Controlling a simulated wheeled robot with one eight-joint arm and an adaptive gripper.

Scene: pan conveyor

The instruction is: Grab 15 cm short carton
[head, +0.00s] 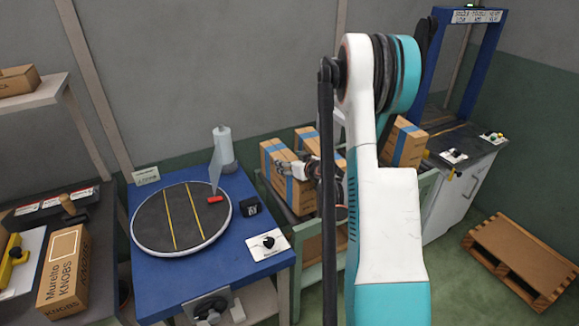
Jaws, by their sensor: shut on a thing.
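Several brown cartons with blue tape stand in a pale green-framed cart to the right of the blue table. My gripper (298,170) is at the leftmost carton (271,157) and is shut on it, with its dark fingers across the carton's upper part. Another taped carton (306,134) stands just behind it, and one more (406,147) shows to the right of my arm. My white and teal arm hides the middle of the cart and part of the cartons. I cannot tell the cartons' exact heights.
A blue table (258,265) holds a round dark turntable (182,218) with yellow lines and a white post (223,147). A grey cabinet (465,180) and a wooden pallet (522,258) are at the right.

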